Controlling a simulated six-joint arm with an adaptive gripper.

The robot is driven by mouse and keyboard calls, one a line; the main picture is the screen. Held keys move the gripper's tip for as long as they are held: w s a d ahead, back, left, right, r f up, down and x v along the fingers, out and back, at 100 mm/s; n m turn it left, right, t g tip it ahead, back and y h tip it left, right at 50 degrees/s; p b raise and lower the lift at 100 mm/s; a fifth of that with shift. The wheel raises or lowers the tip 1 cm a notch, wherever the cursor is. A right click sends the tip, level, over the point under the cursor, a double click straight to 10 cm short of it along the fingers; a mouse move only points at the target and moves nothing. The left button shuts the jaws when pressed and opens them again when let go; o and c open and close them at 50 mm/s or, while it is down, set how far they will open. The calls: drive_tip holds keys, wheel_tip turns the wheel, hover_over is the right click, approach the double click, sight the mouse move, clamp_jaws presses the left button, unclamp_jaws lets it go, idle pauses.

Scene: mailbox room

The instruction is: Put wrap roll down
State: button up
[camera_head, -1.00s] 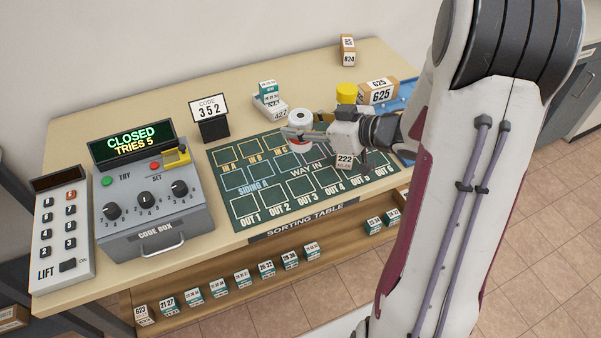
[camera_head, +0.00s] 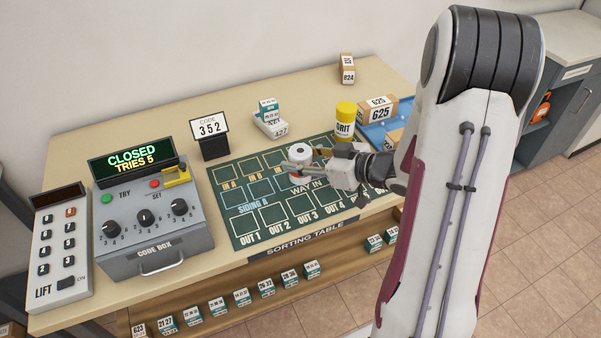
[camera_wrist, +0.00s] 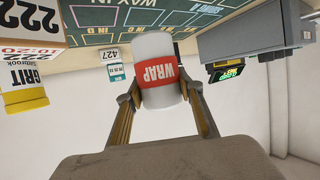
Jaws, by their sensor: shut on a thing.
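The wrap roll (camera_head: 301,154) is a white roll with a red band. My gripper (camera_head: 301,163) is shut on it over the green sorting mat (camera_head: 258,233), near the "IN C" and "WAY IN" marks. In the wrist view the wrap roll (camera_wrist: 155,50) sits between both fingers of my gripper (camera_wrist: 158,93), and its red band reads WRAP. I cannot tell whether its base touches the mat. The fingers and wrist hide part of the mat's right side.
The code box (camera_head: 153,225) and lift keypad (camera_head: 62,245) stand at the left. A yellow-capped grit can (camera_head: 344,122), a 625 box (camera_head: 378,109) and a blue tray (camera_head: 374,138) lie to the right. The mat's front left is clear.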

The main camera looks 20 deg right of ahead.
drive_tip(key=shift+f, duration=0.4)
drive_tip(key=shift+f, duration=0.1)
drive_tip(key=shift+f, duration=1.95)
drive_tip(key=shift+f, duration=0.2)
drive_tip(key=o, duration=0.9)
drive_tip(key=shift+r, duration=0.2)
drive_tip(key=shift+v, duration=6)
